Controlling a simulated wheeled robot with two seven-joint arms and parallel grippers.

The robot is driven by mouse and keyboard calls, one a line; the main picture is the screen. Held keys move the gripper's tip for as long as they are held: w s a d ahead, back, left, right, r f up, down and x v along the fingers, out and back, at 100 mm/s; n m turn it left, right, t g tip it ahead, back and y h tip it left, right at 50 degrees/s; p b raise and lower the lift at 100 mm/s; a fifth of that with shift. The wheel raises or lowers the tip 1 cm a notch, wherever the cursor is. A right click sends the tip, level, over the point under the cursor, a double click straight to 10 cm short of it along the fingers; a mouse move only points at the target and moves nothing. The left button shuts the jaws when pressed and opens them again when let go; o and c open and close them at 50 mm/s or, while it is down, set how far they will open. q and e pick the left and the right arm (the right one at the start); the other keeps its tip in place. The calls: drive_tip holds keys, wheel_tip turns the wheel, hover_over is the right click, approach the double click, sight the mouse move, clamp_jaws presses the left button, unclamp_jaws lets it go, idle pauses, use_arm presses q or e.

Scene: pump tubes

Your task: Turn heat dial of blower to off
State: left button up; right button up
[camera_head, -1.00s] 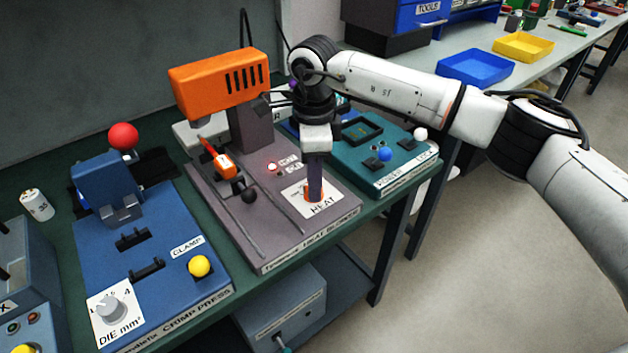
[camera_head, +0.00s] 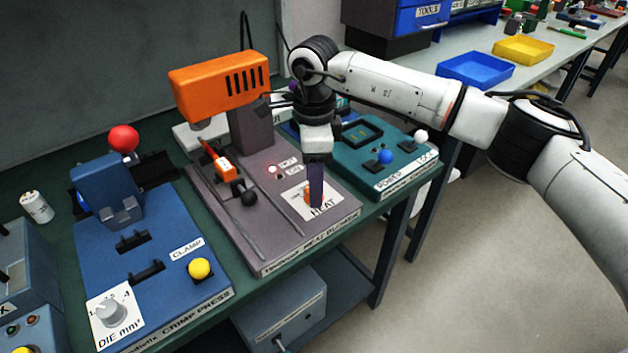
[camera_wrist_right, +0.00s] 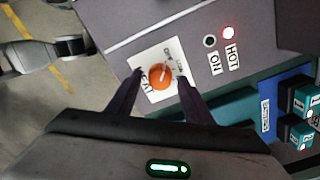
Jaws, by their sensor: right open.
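The orange heat dial (camera_wrist_right: 160,76) sits on a white plate marked HEAT on the blower's grey base. It lies between the two fingertips of my right gripper (camera_wrist_right: 160,84), which is open with one finger on each side. I cannot tell whether the fingers touch the dial or which mark it points to. In the head view my right gripper (camera_head: 316,203) points down over the HEAT plate and hides most of the dial. The blower (camera_head: 220,85) has an orange housing above its base. My left gripper is not in view.
A lit red lamp (camera_wrist_right: 228,32) stands beside the HOT label. The blue crimp press (camera_head: 165,260) is left of the blower and a teal unit (camera_head: 400,172) is right of it. Blue (camera_head: 475,68) and yellow trays lie on the back table.

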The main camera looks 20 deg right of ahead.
wheel_tip(320, 180, up, 10)
idle(0.4)
idle(0.3)
